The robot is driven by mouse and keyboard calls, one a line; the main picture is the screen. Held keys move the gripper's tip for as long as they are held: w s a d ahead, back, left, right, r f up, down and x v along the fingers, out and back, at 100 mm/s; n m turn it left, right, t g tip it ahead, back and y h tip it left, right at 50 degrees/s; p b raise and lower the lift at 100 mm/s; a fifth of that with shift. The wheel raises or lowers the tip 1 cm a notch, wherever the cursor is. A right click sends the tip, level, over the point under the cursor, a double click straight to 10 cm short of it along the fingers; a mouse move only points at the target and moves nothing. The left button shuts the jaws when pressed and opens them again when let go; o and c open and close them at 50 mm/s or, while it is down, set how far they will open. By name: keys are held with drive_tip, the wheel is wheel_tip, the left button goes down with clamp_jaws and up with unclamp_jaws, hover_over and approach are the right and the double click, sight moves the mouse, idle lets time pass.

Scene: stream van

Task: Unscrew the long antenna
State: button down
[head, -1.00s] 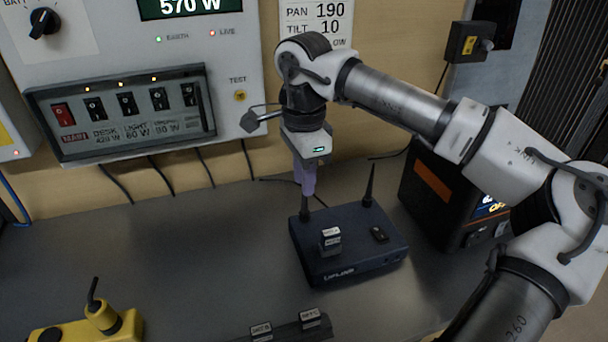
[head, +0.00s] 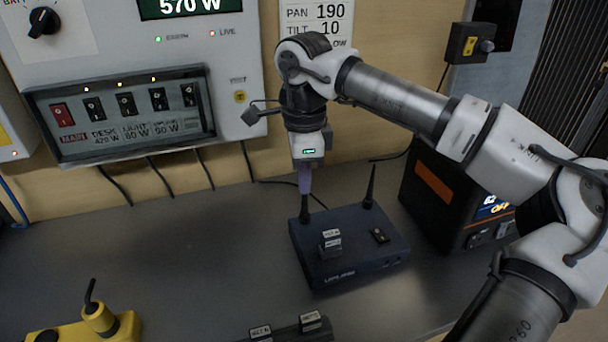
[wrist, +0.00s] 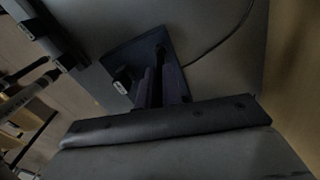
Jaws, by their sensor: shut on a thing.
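A dark blue router box (head: 345,262) stands on the grey desk with two black antennas. My gripper (head: 305,193) points down over its back left corner. Its purple fingers are shut on the left antenna (head: 304,214), whose lower part shows below the fingertips and still meets the box. Its upper part is hidden, so I cannot tell its full length. The right antenna (head: 370,187) stands free and upright at the back right corner. In the wrist view, the fingers (wrist: 162,85) reach toward the router (wrist: 125,52).
A small labelled block (head: 330,243) and a switch (head: 379,235) are on the router's top. A black and orange power unit (head: 445,195) stands close on the right. A switch panel (head: 125,112) is behind left. A yellow control box (head: 90,328) sits front left. The desk's left middle is clear.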

drive_tip(key=shift+n+p, duration=0.55)
drive_tip(key=shift+n, duration=1.45)
drive_tip(key=shift+r+p, duration=0.85)
drive_tip(key=shift+r, duration=0.3)
drive_tip(key=shift+r+p, duration=1.05)
drive_tip(key=shift+r, duration=0.4)
drive_tip(key=shift+f, duration=0.1)
